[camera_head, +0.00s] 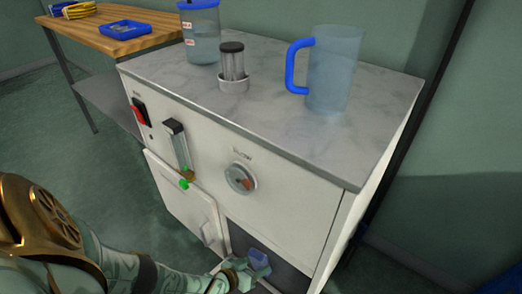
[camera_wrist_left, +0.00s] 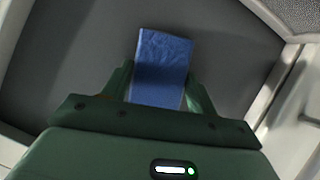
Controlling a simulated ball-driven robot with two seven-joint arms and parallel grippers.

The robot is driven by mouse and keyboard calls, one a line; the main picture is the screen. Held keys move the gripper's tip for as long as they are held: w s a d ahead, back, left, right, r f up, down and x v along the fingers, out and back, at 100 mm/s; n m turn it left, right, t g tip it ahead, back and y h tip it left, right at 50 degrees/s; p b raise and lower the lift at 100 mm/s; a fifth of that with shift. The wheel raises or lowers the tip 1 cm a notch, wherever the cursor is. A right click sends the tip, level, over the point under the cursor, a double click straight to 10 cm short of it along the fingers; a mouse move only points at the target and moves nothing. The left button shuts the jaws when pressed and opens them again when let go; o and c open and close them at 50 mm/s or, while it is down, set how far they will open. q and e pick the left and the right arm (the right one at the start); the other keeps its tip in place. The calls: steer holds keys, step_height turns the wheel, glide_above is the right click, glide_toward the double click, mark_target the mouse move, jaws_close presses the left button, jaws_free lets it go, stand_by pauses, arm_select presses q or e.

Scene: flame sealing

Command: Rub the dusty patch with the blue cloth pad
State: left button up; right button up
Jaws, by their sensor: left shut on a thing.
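The blue cloth pad (camera_wrist_left: 163,58) sits between the two fingers of my left gripper (camera_wrist_left: 160,88) in the left wrist view, and the gripper is shut on it. In the head view my left gripper (camera_head: 246,272) is low at the front, at the open compartment of the white cabinet, with the blue pad (camera_head: 259,257) at its tip. Behind the pad is a dark grey surface (camera_wrist_left: 75,65) of the compartment. I cannot make out a dusty patch in either view. My right gripper is not in view.
The white cabinet (camera_head: 205,125) has an open door (camera_head: 183,200) left of my gripper. On its marble top stand a clear jug (camera_head: 335,70) with a blue handle, a blue-lidded container (camera_head: 205,40) and a small cylinder (camera_head: 232,62). A wooden table (camera_head: 100,42) with a blue tray (camera_head: 125,29) stands behind left.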

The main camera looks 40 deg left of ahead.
arm_select(q)
steer(key=shift+s+a+b, duration=0.2)
steer(key=shift+a+b, duration=0.2)
steer(key=shift+a, duration=1.45)
steer(key=shift+s+a+b, duration=0.15)
steer(key=shift+a+b, duration=0.25)
steer(key=shift+a, duration=1.45)
steer(key=shift+r, duration=0.1)
steer(key=p, duration=0.1)
glide_toward(247, 248)
steer(key=shift+s+d+f, duration=0.15)
steer(key=shift+f, duration=0.4)
steer(key=shift+s+d+f, duration=0.15)
steer(key=shift+f, duration=0.4)
steer(key=shift+s+d+f, duration=0.15)
steer(key=shift+d+f, duration=0.05)
steer(key=shift+f, duration=0.3)
steer(key=shift+s+d+p, duration=0.2)
steer(key=shift+s+p, duration=0.2)
steer(key=shift+s, duration=1.1)
